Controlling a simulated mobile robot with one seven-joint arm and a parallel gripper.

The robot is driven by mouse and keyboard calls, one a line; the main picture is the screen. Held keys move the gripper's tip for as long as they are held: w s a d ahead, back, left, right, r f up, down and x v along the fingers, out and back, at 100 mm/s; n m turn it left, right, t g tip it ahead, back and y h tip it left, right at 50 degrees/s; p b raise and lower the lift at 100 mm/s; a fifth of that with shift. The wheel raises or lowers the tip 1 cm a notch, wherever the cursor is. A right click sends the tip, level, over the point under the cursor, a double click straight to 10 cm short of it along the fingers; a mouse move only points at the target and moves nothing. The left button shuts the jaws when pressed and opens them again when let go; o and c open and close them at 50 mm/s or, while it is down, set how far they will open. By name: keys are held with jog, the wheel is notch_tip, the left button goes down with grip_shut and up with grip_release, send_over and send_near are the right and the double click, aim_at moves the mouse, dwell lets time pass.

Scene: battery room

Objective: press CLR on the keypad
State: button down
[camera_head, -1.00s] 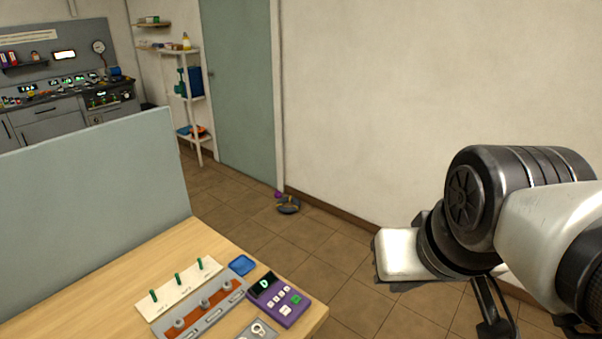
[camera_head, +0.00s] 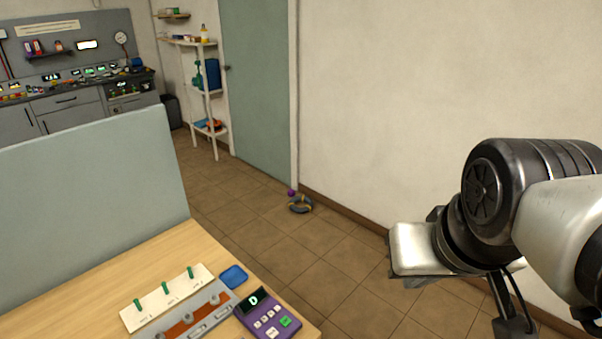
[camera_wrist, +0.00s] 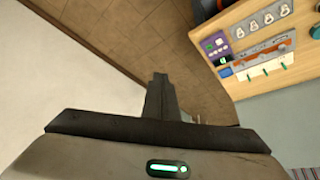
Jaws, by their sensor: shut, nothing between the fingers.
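The purple keypad (camera_head: 255,318) lies near the right end of the wooden table. The keypad (camera_wrist: 215,41) also shows at the upper right of the wrist view. My gripper (camera_wrist: 159,80) is shut and empty, well apart from the keypad, over the floor beside the table. Its fingers are not clearly seen in the head view.
The table (camera_head: 80,312) also bears a blue tray (camera_head: 233,276), a white strip with green pegs (camera_head: 165,298) and a grey-brown panel (camera_head: 200,312) beside the keypad. A grey partition (camera_head: 90,190) stands along the table's far side. Tiled floor (camera_head: 345,262) is open to the right.

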jog(key=w+a+f+n+g+h+b, duration=0.2)
jog(key=w+a+f+n, duration=0.15)
jog(key=f+n, duration=0.2)
jog(key=n+t+h+b, duration=0.3)
jog(key=n+t, duration=0.1)
jog(key=n, duration=1)
send_over(269, 337)
notch_tip(269, 337, down, 17)
jog(key=shift+f, duration=0.2)
notch_tip(269, 337, down, 9)
jog(key=b, duration=0.7)
jog(key=shift+r, duration=0.1)
jog(key=shift+f+b, duration=0.45)
jog(key=shift+b, duration=0.1)
